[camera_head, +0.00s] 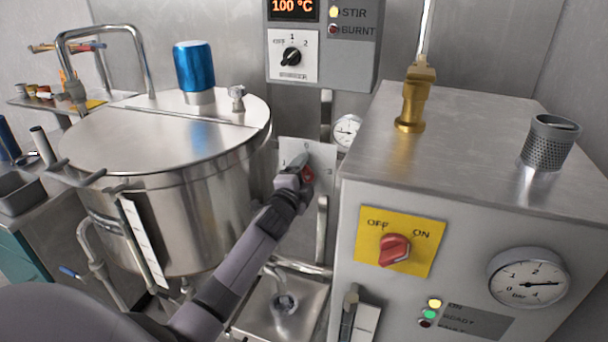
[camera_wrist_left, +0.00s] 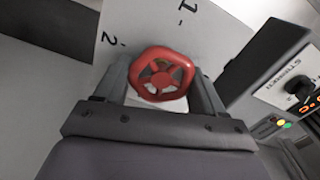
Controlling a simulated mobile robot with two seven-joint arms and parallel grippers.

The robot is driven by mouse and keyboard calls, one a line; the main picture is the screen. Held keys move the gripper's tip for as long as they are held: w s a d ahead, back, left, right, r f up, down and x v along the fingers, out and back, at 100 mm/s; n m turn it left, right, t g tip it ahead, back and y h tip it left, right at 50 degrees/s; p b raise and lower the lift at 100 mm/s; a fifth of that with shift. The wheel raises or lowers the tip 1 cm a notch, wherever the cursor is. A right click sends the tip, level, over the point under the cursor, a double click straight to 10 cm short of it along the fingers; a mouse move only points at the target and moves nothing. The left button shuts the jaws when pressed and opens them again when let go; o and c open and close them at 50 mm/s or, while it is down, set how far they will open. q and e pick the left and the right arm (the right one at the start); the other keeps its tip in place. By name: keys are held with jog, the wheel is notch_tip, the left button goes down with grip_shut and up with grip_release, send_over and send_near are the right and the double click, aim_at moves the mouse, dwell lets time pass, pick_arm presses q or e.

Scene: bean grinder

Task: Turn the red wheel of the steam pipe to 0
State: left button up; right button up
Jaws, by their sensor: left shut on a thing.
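The red wheel (camera_head: 308,174) sits in front of a white number plate (camera_head: 321,154) on the steam pipe, between the kettle and the steel box. In the left wrist view the red wheel (camera_wrist_left: 161,73) has several spokes and lies between my two grey fingers, one on each side of its rim. My left gripper (camera_head: 298,172) is shut on it and partly hides it in the head view. The plate (camera_wrist_left: 140,20) shows a 1 and a 2 in the wrist view. Which number the wheel stands at cannot be told. My right gripper is not in view.
A large steel kettle (camera_head: 160,210) stands left of my arm. The steel box (camera_head: 470,160) with a red OFF/ON knob (camera_head: 395,250) and a gauge (camera_head: 528,279) stands close on the right. A control box (camera_head: 350,50) and a small gauge (camera_head: 347,131) are above and behind.

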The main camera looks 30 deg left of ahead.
pick_arm(q)
jog(key=o, duration=1)
jog(key=shift+c, duration=0.2)
jog(key=v, duration=0.7)
jog(key=s+d+f+n+g+h, duration=0.3)
jog(key=s+d+f+n, duration=0.2)
jog(key=s+d+f, duration=0.3)
jog(key=s+d+f+n+g+h, duration=0.3)
jog(key=s+d+f, duration=0.5)
jog(key=s+f, duration=0.6)
jog(key=s+n+g, duration=0.1)
jog(key=s+n, duration=0.1)
jog(key=s, duration=0.3)
jog(key=shift+s+d+h, duration=0.2)
jog(key=shift+d+h, duration=0.1)
jog(key=shift+d, duration=0.05)
